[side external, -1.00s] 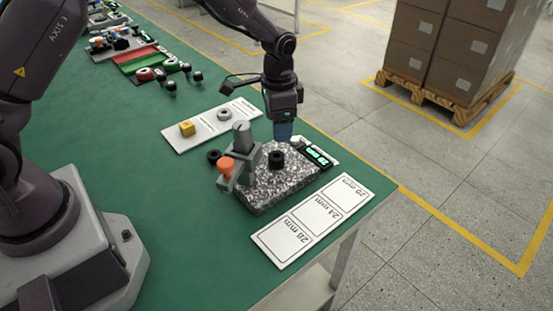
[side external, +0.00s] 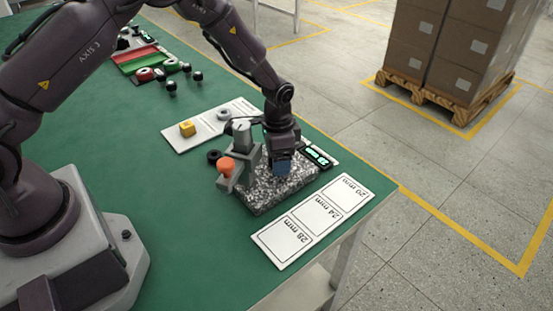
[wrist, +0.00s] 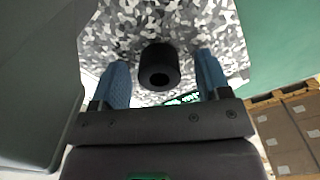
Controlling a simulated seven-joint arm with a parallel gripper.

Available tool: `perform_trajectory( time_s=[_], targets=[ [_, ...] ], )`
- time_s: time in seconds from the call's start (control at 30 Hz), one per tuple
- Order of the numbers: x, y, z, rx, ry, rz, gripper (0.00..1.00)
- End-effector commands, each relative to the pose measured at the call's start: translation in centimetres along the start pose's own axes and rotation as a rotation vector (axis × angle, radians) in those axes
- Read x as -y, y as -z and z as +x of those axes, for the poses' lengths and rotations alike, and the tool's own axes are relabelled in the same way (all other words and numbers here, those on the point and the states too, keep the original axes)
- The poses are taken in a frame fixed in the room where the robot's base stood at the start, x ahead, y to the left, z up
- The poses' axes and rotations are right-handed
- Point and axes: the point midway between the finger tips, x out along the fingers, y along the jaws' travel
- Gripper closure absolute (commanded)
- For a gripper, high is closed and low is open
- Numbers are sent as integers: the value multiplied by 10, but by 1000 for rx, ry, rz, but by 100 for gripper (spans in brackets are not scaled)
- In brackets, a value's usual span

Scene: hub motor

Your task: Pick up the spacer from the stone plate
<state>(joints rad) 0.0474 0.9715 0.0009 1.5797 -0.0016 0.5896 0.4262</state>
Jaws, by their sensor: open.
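The spacer (wrist: 159,66) is a short black cylinder with a hole in its end. It stands on the speckled grey stone plate (side external: 262,197). In the wrist view the spacer lies between the two blue fingers of my gripper (wrist: 163,78), with a gap on each side. The stone plate also fills the upper part of the wrist view (wrist: 110,40). In the side view my gripper (side external: 281,172) is low over the plate and hides the spacer. My gripper is open and holds nothing.
A grey gauge stand (side external: 240,150) with an orange knob (side external: 226,165) rises on the plate's left. A lit display (side external: 318,156) is at the plate's far right. A white card with size boxes (side external: 313,220) lies in front.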

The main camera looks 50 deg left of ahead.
Motion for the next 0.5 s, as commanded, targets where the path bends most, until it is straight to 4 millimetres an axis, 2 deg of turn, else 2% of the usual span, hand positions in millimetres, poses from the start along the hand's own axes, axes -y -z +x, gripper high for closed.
perform_trajectory(
  time_s=[0.03,0.23,0.3,0.5],
  targets=[
    [0,0,0,0,0,0,37],
    [0,0,0,0,0,0,83],
    [0,0,0,0,0,0,88],
    [0,0,-2,0,0,0,88]
  ],
)
